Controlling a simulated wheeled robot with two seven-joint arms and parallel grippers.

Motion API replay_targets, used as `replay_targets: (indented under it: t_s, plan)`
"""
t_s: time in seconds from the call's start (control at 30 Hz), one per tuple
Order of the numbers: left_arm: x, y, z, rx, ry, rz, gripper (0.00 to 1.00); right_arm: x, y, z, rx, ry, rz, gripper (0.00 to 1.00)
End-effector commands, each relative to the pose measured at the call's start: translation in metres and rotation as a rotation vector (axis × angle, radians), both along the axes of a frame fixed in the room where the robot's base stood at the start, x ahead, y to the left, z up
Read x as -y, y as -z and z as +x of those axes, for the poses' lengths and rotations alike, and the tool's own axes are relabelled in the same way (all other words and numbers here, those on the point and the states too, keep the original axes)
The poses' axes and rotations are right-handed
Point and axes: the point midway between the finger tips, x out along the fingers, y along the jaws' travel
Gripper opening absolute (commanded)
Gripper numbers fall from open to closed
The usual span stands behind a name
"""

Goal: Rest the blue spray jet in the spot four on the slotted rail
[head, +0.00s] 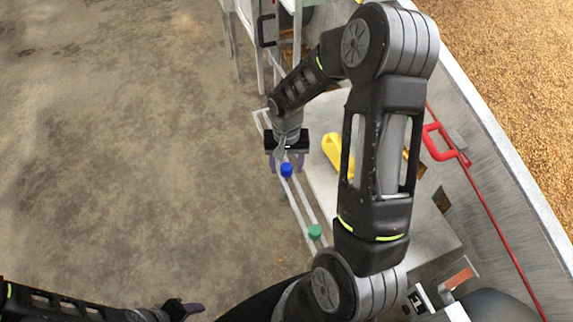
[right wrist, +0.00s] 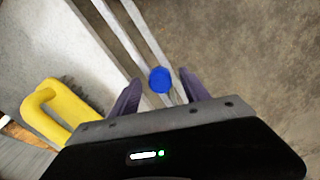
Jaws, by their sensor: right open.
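The blue spray jet (head: 287,170) is on or just above the slotted rail (head: 297,212), over its two bars. In the right wrist view, the blue jet (right wrist: 160,80) shows between the spread fingers of my right gripper (right wrist: 161,84), with gaps on both sides. My right gripper (head: 287,163) is open at the jet, reaching from above. A green jet (head: 315,231) sits on the rail nearer to me. The slot numbers cannot be read. My left gripper (head: 186,309) is low at the left, far from the rail; its opening is unclear.
A pale table (head: 425,228) runs along the rail's right side. A yellow handled object (head: 333,157) lies on it close to my right gripper. A red handle (head: 436,143) and grain bed (head: 510,60) are further right. The floor left of the rail is clear.

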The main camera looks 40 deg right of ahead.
Motion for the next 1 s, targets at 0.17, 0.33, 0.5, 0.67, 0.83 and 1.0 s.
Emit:
replay_targets:
  t_s: [0.17, 0.33, 0.5, 0.67, 0.83, 1.0]
  plan:
    - [0.0, -0.003, 0.0, 0.0, 0.0, 0.0, 0.51, 0.0, -0.023, 0.001, 0.004, 0.0, -0.001, 0.54]
    - [0.0, -0.006, 0.0, 0.0, 0.0, 0.0, 0.51, 0.0, -0.052, 0.001, 0.006, -0.001, -0.001, 0.54]
    - [0.0, -0.007, 0.0, 0.0, 0.0, 0.0, 0.51, 0.0, -0.071, 0.001, 0.003, 0.001, 0.0, 0.54]
    - [0.0, -0.007, 0.0, 0.0, 0.0, 0.0, 0.51, 0.0, -0.075, 0.0, 0.001, 0.0, 0.0, 0.54]
    - [0.0, -0.007, 0.0, 0.0, 0.0, 0.0, 0.51, 0.0, -0.075, 0.0, 0.001, 0.0, 0.001, 0.54]
    - [0.0, -0.007, 0.0, 0.0, 0.0, 0.0, 0.51, 0.0, -0.074, 0.0, 0.001, 0.0, 0.001, 0.54]
